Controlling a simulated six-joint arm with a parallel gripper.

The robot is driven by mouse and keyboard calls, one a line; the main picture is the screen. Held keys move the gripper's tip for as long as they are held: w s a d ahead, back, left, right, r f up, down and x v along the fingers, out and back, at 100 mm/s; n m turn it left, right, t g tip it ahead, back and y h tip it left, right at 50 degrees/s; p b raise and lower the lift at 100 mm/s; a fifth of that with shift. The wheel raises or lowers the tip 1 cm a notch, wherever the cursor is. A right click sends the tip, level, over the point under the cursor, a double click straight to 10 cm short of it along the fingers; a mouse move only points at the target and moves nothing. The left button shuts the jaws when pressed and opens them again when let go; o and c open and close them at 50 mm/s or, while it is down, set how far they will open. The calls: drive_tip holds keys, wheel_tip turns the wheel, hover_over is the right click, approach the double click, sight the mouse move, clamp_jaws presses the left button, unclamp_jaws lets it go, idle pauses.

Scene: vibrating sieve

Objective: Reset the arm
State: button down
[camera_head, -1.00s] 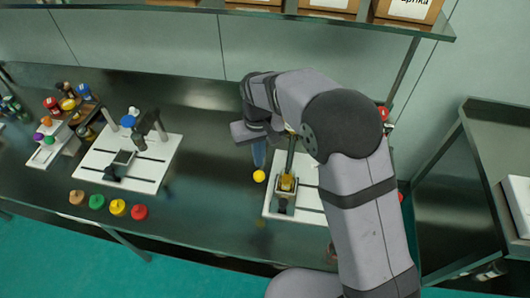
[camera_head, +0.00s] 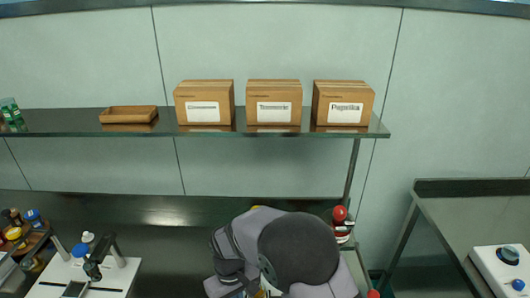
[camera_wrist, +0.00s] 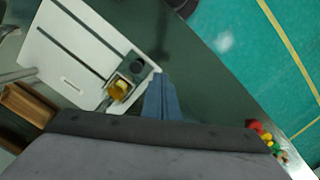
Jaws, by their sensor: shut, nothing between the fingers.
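In the wrist view my gripper's blue fingers (camera_wrist: 163,98) are together with nothing between them. They point over the dark bench, beside a white slotted plate (camera_wrist: 52,52). A small holder with a yellow piece in it (camera_wrist: 120,88) is fixed on the plate, just left of the fingertips. In the head view only the upper part of my grey arm shows at the bottom; my fingers are out of the picture there.
A glass shelf (camera_head: 70,122) holds a wooden tray (camera_head: 128,115) and three labelled boxes, one reading Paprika (camera_head: 343,103). Red-capped bottles (camera_head: 340,222) stand right of my arm.

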drive_tip(key=s+d+r+m+g+b, duration=0.1)
drive_tip(key=s+d+r+m+b, duration=0.15)
drive_tip(key=s+d, duration=1.2)
drive_tip(key=w+d+r+m+t, duration=0.2)
drive_tip(key=w+d+m, duration=0.1)
drive_tip(key=d, duration=0.5)
drive_tip(key=shift+w+r+m+y, duration=0.15)
drive_tip(key=shift+r+m+y, duration=0.15)
drive_tip(key=shift+m, duration=0.25)
